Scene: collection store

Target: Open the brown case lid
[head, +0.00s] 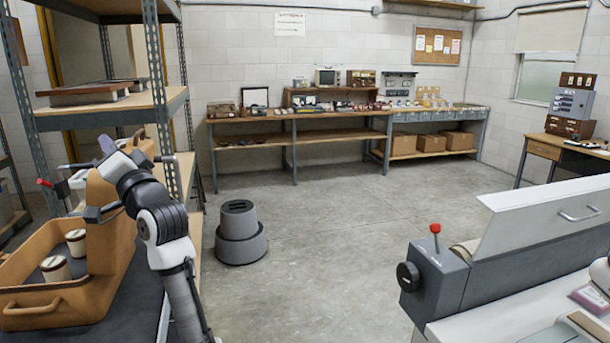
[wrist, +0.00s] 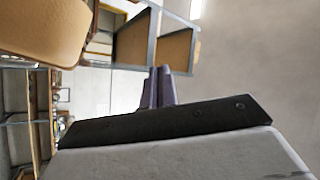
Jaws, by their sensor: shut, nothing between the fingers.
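The brown case (head: 45,310) sits on a dark surface at the lower left of the head view. Its inside shows, with two pale-and-brown cylinders (head: 75,242) in it. Its lid (head: 108,240) stands raised at the right side of the case, partly behind my arm. A tan surface, likely the lid (wrist: 40,30), fills the upper left of the wrist view. My gripper (head: 106,145) is near the top of the lid; whether it touches the lid cannot be told. In the wrist view its purple fingers (wrist: 158,88) are together and empty.
A metal shelf unit (head: 158,95) stands close behind my gripper. A grey step stool (head: 240,235) is on the floor to the right. A grey machine (head: 440,280) fills the lower right. A workbench (head: 290,130) lines the back wall. The middle floor is clear.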

